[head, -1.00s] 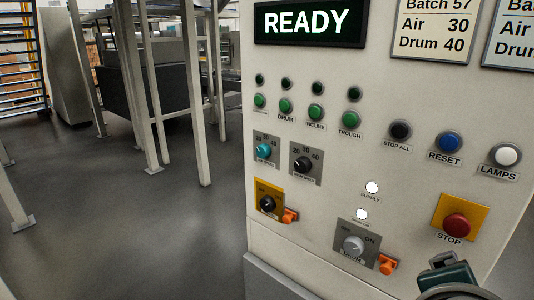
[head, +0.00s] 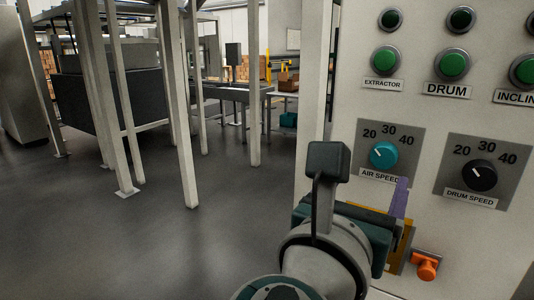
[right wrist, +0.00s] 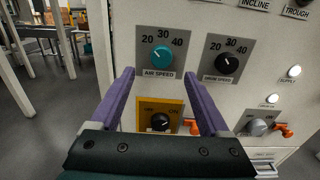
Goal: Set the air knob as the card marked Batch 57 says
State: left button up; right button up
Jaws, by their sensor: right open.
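The air knob (head: 383,155) is a teal dial on a grey plate marked 20, 30, 40, labelled AIR SPEED. Its pointer leans up and left, to the 20 side of 30. It also shows in the right wrist view (right wrist: 161,55), just beyond the fingertips. My right gripper (right wrist: 156,73) is open and empty, its purple fingers apart below the air knob and not touching it. In the head view, its body hides part of the panel. The Batch 57 card is out of view now; one second ago it read Air 30, Drum 40. My left gripper is not in view.
The black drum speed knob (head: 479,175) is close on the right. Below are a black switch on a yellow plate (right wrist: 161,122) and an orange tab (head: 427,266). Green buttons (head: 453,65) sit above. Open floor (head: 120,235) and white machine legs lie left.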

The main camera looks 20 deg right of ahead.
aim_at(383, 156)
jog(key=x, duration=0.8)
jog(key=shift+d, duration=0.3)
jog(key=shift+c, duration=0.2)
grip_shut()
